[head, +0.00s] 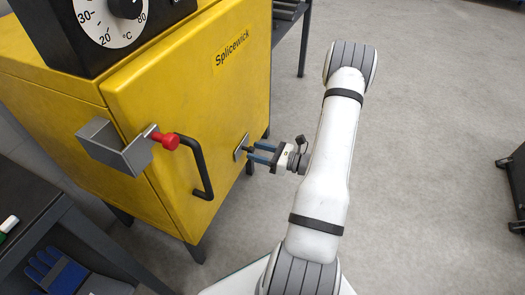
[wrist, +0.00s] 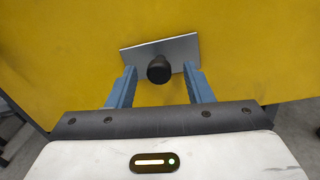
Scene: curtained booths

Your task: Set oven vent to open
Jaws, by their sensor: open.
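The oven (head: 190,110) is a yellow box with "Splicewick" on its front. A metal plate (head: 241,146) with a small dark knob sits low on the front, right of the black handle. In the wrist view the plate (wrist: 183,47) is silver and tilted, and the round black knob (wrist: 159,70) stands out from it. I take this as the vent control; no vent label is readable. My gripper (head: 256,153) is open in front of the plate. In the wrist view its blue fingers (wrist: 160,82) stand on either side of the knob; contact cannot be told.
A black handle (head: 197,168) and a metal bracket with a red knob (head: 170,141) stick out from the front, left of my gripper. A temperature dial (head: 108,20) is on top. A dark table (head: 40,200) with blue gloves below is at left. The floor at right is mostly clear.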

